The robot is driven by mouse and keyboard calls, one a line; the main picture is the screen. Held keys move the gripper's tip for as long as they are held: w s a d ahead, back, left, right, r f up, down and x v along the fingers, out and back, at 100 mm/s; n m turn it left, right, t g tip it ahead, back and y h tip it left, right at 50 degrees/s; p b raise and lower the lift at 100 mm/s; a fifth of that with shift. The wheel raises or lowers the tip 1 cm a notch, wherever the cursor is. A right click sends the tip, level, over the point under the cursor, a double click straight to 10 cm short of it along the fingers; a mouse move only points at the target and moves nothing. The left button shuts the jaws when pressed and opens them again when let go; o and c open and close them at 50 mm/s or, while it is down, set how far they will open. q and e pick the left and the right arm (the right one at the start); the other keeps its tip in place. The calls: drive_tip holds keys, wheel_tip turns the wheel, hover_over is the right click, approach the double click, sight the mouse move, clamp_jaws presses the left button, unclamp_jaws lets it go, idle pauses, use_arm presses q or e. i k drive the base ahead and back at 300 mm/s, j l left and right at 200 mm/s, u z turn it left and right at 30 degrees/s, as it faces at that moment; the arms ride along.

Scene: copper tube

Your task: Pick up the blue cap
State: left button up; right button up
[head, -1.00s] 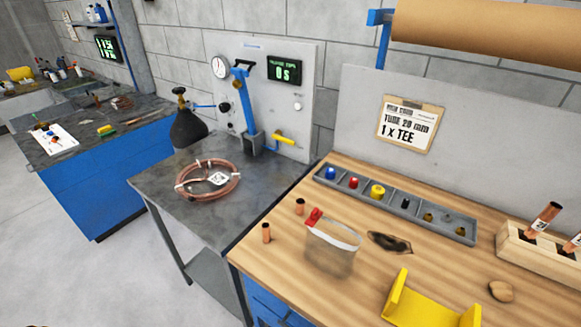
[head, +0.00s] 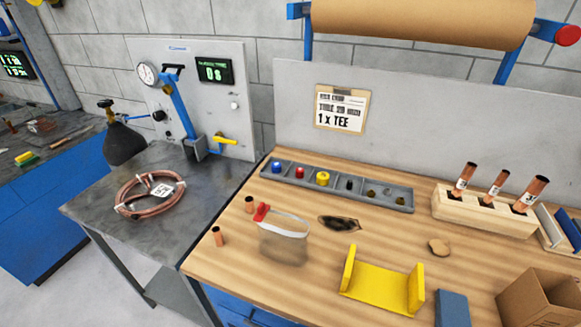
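The blue cap (head: 276,167) sits in the leftmost compartment of a grey divided tray (head: 398,206) at the back of the wooden workbench. A red cap (head: 299,173) and a yellow cap (head: 323,178) sit in the compartments to its right. Darker small parts are in the compartments further right. Neither of my grippers shows in the head view.
A clear bag with a red clip (head: 283,242), two short copper pieces (head: 218,237) and a dark patch (head: 339,223) lie in front of the tray. A yellow cradle (head: 380,288), a wooden tube rack (head: 480,216) and a cardboard box (head: 540,300) stand to the right.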

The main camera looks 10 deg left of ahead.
sight(276, 166)
drive_tip(key=l+z, duration=0.2)
drive_tip(key=z, duration=0.15)
drive_tip(key=l+z, duration=0.45)
drive_tip(key=z, duration=0.2)
drive_tip(key=u, duration=1.25)
drive_tip(key=k+j, duration=0.05)
